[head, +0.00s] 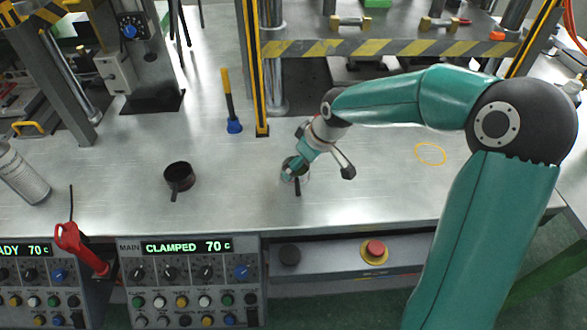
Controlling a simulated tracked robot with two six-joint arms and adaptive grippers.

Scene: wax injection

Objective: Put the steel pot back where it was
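A small steel pot (306,176) with a dark handle stands on the metal bench near the middle of the head view. My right arm comes in from the right, and its gripper (297,170) is down at this pot, hiding much of it. I cannot tell whether the fingers are closed on its rim or only beside it. A similar dark pot (179,176) with a handle towards the front stands further left. A yellow ring mark (431,153) lies on the bench to the right, with nothing in it. My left gripper is not in view.
A striped press frame (390,47) borders the back. Control panels (190,280), a red-handled item (80,247) and a red button (375,250) are along the front. The bench between pot and ring is largely clear.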

